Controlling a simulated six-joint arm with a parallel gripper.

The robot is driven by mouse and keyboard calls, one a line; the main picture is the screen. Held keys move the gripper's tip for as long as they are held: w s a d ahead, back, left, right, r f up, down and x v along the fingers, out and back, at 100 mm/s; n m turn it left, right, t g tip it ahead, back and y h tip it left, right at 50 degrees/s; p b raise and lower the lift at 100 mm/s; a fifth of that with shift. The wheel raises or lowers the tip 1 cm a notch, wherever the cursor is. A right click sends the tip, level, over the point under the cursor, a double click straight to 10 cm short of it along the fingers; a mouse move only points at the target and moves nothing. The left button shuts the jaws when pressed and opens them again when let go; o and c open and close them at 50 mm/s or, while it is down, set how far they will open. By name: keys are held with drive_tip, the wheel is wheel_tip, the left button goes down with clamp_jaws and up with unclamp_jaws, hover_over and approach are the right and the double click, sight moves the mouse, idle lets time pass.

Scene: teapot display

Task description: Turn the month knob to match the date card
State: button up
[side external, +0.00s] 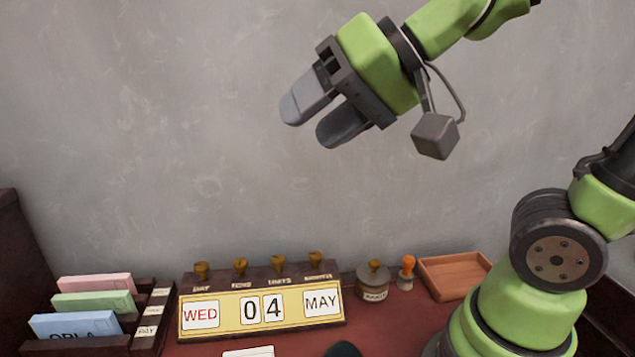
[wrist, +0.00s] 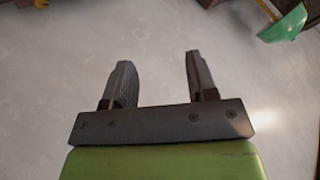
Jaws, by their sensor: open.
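The calendar block (side external: 262,322) stands on the red desk top and reads WED, 04, MAY. Several brass knobs line its top edge. The month knob (side external: 316,258) is the rightmost, above the MAY window (side external: 322,303). A pale card (side external: 248,352) lies in front of the block, cut off by the bottom edge, so its text is not visible; I cannot tell whether it is the date card. My gripper (side external: 318,122) is open and empty, high above the block and well apart from the knobs. The wrist view shows its two fingers (wrist: 158,82) spread with nothing between them.
At left, a dark rack holds pink, green and blue cards (side external: 75,325). Right of the block stand a round lidded pot (side external: 373,284), an orange-handled stamp (side external: 406,274) and an empty wooden tray (side external: 452,279). The air above the block is clear before the grey wall.

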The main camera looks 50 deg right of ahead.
drive_tip(key=n+g+h, duration=0.4)
drive_tip(key=n+g, duration=0.5)
drive_tip(key=n, duration=0.4)
approach(316, 254)
drive_tip(key=f, duration=0.9)
drive_tip(key=shift+w+a+f, duration=0.1)
drive_tip(key=shift+a, duration=0.1)
drive_tip(key=c, duration=0.9)
